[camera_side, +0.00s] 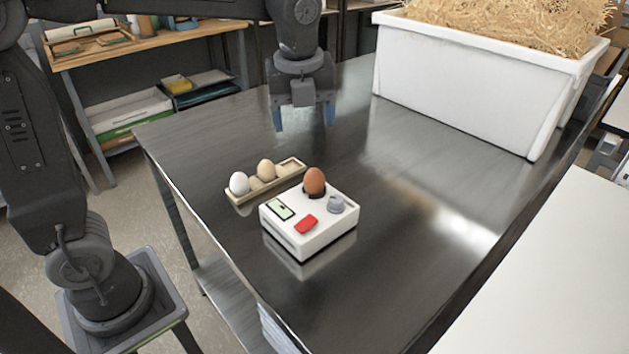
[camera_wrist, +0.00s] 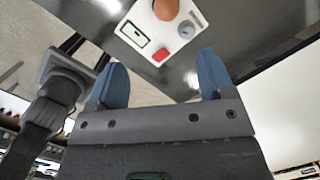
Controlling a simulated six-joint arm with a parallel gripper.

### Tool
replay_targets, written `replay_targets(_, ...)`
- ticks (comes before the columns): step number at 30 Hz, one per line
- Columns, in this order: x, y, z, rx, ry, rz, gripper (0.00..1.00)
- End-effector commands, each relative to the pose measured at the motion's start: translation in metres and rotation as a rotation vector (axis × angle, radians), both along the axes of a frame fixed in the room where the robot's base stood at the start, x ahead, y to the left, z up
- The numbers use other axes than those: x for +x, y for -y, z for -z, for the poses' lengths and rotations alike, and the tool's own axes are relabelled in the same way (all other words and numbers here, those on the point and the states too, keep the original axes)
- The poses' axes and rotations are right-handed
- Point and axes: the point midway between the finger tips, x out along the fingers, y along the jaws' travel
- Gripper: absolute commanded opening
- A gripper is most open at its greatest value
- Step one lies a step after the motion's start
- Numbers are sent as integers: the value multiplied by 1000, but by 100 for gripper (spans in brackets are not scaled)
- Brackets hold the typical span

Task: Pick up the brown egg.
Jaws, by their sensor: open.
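The brown egg (camera_side: 314,181) stands upright on a white device (camera_side: 312,235) with a green-grey display, a red button and a grey knob. My gripper (camera_side: 304,118) is open and empty above the metal table, behind the device and clearly apart from the egg. In the wrist view, the brown egg (camera_wrist: 166,9) shows at the top edge, partly cut off, on the white device (camera_wrist: 172,48). The blue fingers of my gripper (camera_wrist: 163,82) are spread below it in the picture, with nothing between them.
A wooden tray (camera_side: 244,197) left of the device holds a white egg (camera_side: 239,183) and a beige egg (camera_side: 265,169); its right slot is empty. A large white bin (camera_side: 460,80) of straw stands at the back right. The metal table (camera_side: 420,215) is clear right of the device.

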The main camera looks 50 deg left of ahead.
Motion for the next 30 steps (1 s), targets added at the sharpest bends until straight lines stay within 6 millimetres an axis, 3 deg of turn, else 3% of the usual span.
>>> replay_targets(3, 12, 3, 3, 26, -37, 136, 75)
replay_targets(8, 17, 2, 12, 37, -55, 198, 75)
replay_targets(18, 22, -4, 72, 37, -55, 197, 75)
replay_targets(30, 25, -5, 111, 37, -55, 197, 75)
